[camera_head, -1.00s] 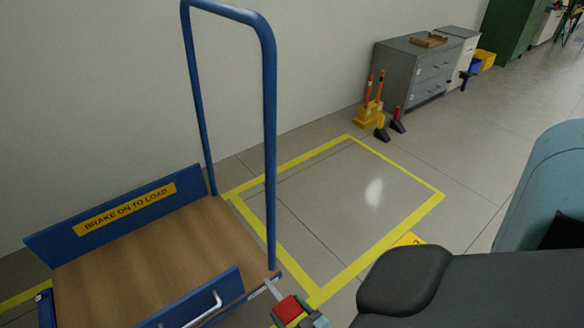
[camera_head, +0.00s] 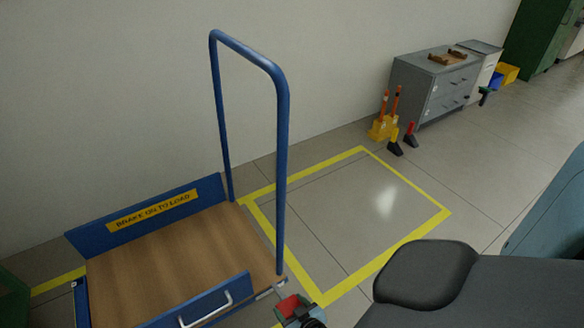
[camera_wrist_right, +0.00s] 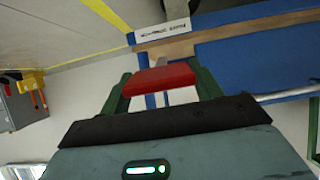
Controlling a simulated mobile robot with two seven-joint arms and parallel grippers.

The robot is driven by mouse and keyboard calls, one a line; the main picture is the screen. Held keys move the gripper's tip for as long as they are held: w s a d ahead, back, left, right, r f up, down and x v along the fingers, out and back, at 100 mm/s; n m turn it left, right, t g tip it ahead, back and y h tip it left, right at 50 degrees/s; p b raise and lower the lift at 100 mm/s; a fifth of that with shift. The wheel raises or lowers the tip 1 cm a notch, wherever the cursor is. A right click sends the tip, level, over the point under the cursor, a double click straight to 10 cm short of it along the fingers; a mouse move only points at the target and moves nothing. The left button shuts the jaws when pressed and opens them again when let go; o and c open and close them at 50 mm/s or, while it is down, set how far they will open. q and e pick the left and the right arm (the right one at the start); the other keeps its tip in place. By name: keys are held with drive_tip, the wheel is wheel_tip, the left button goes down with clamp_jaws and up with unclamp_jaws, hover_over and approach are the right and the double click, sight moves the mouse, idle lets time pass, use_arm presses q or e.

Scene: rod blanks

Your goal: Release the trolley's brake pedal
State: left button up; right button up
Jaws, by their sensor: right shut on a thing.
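The blue trolley with a wooden deck (camera_head: 170,262) stands at the lower left in the head view, with a tall blue handle (camera_head: 284,170). Its red brake pedal (camera_head: 288,304) sticks out by the near right corner of the deck. My right gripper (camera_head: 292,309) is at the pedal, partly cut off by the frame's bottom. In the right wrist view the red pedal (camera_wrist_right: 160,79) lies between the green fingers of my right gripper (camera_wrist_right: 163,82), which is shut on it. A metal lever joins it to the trolley, near a white label (camera_wrist_right: 162,34). My left gripper is out of view.
A yellow-outlined floor bay (camera_head: 350,225) right of the trolley is empty. Beyond it stand yellow and orange posts (camera_head: 384,122), black wedges (camera_head: 403,141) and a grey cabinet (camera_head: 432,85). A wall runs behind the trolley.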

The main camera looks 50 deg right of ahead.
drive_tip(key=shift+w+d+r, duration=0.1)
drive_tip(key=shift+w+r, duration=0.3)
drive_tip(key=shift+r, duration=0.05)
drive_tip(key=o, duration=1.4)
drive_tip(key=shift+s, duration=0.1)
drive_tip(key=shift+f, duration=0.15)
drive_tip(key=shift+s, duration=0.1)
drive_tip(key=shift+s, duration=0.15)
drive_tip(key=shift+p+v, duration=1.9)
drive_tip(key=shift+v, duration=1.85)
